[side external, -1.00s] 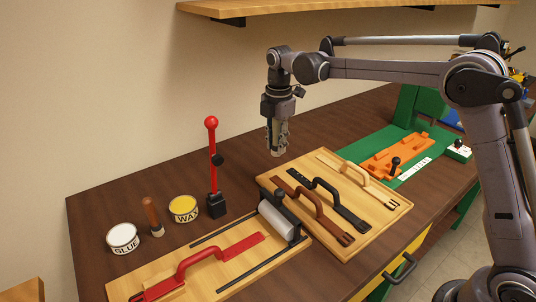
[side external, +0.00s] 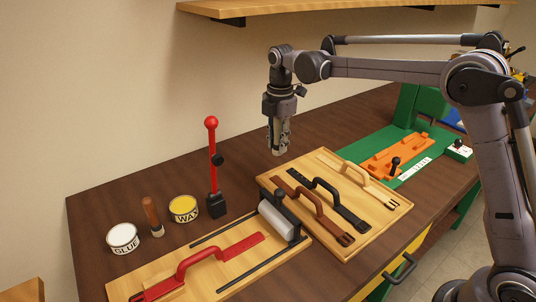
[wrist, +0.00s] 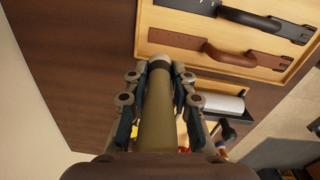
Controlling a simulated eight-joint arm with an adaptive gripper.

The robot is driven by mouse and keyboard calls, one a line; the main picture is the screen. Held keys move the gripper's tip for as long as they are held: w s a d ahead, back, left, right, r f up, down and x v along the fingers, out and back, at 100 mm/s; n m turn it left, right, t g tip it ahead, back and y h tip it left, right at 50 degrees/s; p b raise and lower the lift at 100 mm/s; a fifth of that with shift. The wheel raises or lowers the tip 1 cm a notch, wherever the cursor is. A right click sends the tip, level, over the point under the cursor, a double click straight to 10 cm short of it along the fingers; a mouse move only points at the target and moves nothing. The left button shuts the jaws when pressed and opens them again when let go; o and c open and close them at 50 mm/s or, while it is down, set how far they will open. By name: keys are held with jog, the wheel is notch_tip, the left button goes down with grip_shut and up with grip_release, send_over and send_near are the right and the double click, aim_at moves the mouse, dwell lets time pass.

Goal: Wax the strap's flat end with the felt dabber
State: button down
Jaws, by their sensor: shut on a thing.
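My gripper (side external: 279,146) is high over the bench, behind the strap board, pointing down. In the wrist view my gripper (wrist: 158,82) is shut on an olive-tan cylinder with a pale tip (wrist: 155,118), which looks like the felt dabber. The tip points away from the wrist camera and touches nothing visible. A red strap (side external: 222,250) with a raised loop lies on the wooden roller board, its flat end towards the grey roller (side external: 278,219). The yellow wax tin (side external: 183,208) stands open at the left, well away from my gripper.
A white glue tin (side external: 122,237) and a wooden-handled tool (side external: 152,216) stand beside the wax. A red-knobbed lever (side external: 213,165) rises between the tins and my gripper. A wooden board (side external: 335,237) holds brown, black and tan straps. An orange fixture (side external: 398,157) lies at the right.

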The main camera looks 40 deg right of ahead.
jog(key=shift+r, duration=0.1)
dwell(0.3)
jog(key=shift+t, duration=0.4)
jog(key=r, duration=1.1)
jog(key=shift+w+a, duration=0.1)
jog(key=shift+a, duration=0.25)
jog(key=w+a+t, duration=0.1)
jog(key=w+a, duration=0.2)
jog(key=a, duration=0.9)
jog(key=t, duration=0.2)
send_over(182, 203)
jog(key=s, duration=0.2)
jog(key=shift+w+f, duration=0.1)
jog(key=shift+f, duration=8.65)
jog(key=shift+f, duration=0.55)
jog(key=shift+r, duration=0.1)
notch_tip(182, 203, up, 7)
